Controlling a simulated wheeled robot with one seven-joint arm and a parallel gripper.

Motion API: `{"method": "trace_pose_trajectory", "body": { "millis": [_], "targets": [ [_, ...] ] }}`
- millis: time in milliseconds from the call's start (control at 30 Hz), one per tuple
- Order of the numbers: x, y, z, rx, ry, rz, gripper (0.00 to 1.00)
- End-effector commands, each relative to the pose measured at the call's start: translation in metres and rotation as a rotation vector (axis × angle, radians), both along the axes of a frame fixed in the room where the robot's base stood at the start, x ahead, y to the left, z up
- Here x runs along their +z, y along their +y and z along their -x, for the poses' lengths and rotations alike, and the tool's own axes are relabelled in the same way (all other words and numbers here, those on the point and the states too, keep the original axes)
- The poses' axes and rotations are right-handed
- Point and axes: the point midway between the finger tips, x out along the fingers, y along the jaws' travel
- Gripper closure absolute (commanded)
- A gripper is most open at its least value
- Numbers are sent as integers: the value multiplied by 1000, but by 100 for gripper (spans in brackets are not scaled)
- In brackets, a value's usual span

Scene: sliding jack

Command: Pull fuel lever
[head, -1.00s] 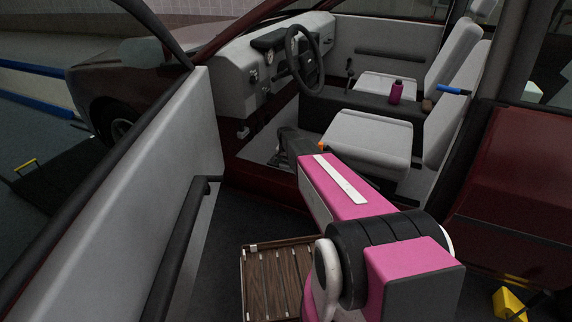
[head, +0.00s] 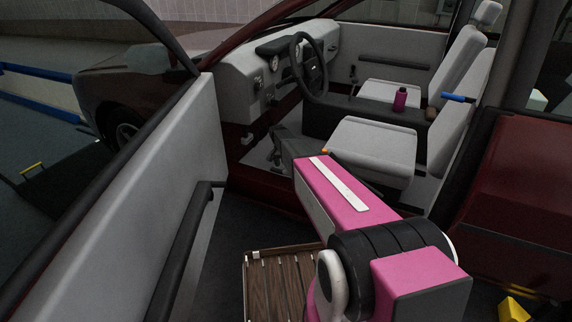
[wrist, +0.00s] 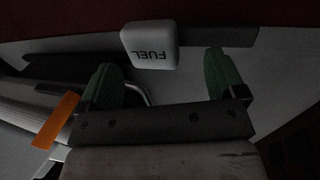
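The fuel lever (wrist: 150,45) is a pale block marked "FUEL", upside down in the wrist view. It lies just ahead of my gripper (wrist: 163,72), nearer the left finger. The two green fingers are wide apart with nothing held between them. In the head view, a small pale block that looks like the same lever (head: 248,137) sits low under the dashboard by the door opening. My gripper's dark end (head: 283,144) is to its right, inside the footwell; its fingers are hard to make out there.
The open car door (head: 150,190) stands left of my arm. The steering wheel (head: 309,68) is above, and the front seat (head: 375,145) is right of the gripper. A slatted wooden crate (head: 285,285) is on the floor.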

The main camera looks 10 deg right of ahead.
Motion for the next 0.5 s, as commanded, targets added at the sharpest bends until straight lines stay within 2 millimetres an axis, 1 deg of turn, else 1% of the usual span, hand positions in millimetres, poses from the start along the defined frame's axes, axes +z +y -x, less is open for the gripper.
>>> {"method": "trace_pose_trajectory", "body": {
  "millis": [167, 267, 500],
  "targets": [
    [4, 0, 0, 0, 1, 1, 11],
    [14, 3, -1, 0, 0, 1, 11],
    [58, 13, -8, 1, -1, 1, 11]
  ]
}}
